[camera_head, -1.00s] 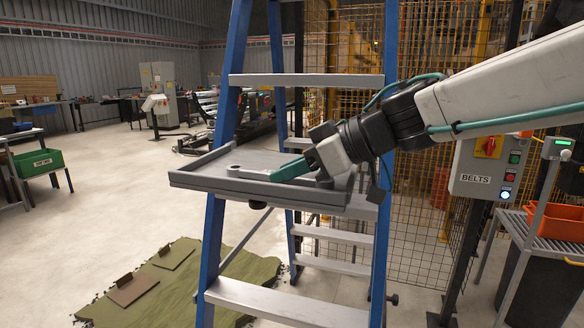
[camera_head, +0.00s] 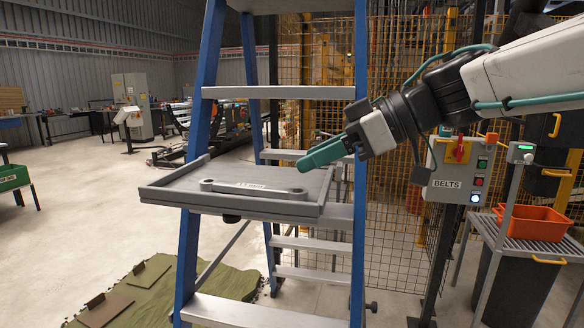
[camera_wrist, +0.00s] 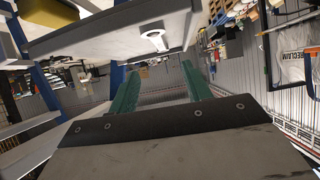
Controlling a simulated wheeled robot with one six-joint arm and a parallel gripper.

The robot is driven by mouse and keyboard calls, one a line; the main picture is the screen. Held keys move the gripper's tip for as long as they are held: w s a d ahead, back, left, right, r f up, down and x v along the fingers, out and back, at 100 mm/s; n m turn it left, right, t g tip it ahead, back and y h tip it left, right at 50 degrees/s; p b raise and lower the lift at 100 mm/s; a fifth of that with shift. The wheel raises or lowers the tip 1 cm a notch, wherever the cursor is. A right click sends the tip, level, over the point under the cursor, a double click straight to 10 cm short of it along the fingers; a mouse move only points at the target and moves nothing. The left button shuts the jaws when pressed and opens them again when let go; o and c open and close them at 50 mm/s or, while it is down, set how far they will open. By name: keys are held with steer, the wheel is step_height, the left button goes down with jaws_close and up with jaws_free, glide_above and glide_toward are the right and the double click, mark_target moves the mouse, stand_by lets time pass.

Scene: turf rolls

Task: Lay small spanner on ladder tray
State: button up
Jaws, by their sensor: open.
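The small spanner (camera_head: 252,190) is grey and lies flat on the ladder tray, near its front edge. The ladder tray (camera_head: 160,193) is a grey shallow tray with raised rims, fixed across the blue ladder. In the wrist view, the tray (camera_wrist: 90,38) shows at the top left with one end of the spanner (camera_wrist: 153,38) on it. My gripper (camera_head: 308,162), with green fingers, is open and empty. It is above and to the right of the spanner, apart from it. The fingers (camera_wrist: 155,84) also show spread in the wrist view.
The blue ladder (camera_head: 361,230) has grey steps above and below the tray. A mesh fence (camera_head: 400,235) and a BELTS control box (camera_head: 455,172) stand to the right. An orange bin (camera_head: 532,225) sits on a stand. Green turf (camera_head: 215,283) lies on the floor.

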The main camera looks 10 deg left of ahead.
steer(key=shift+v, duration=0.85)
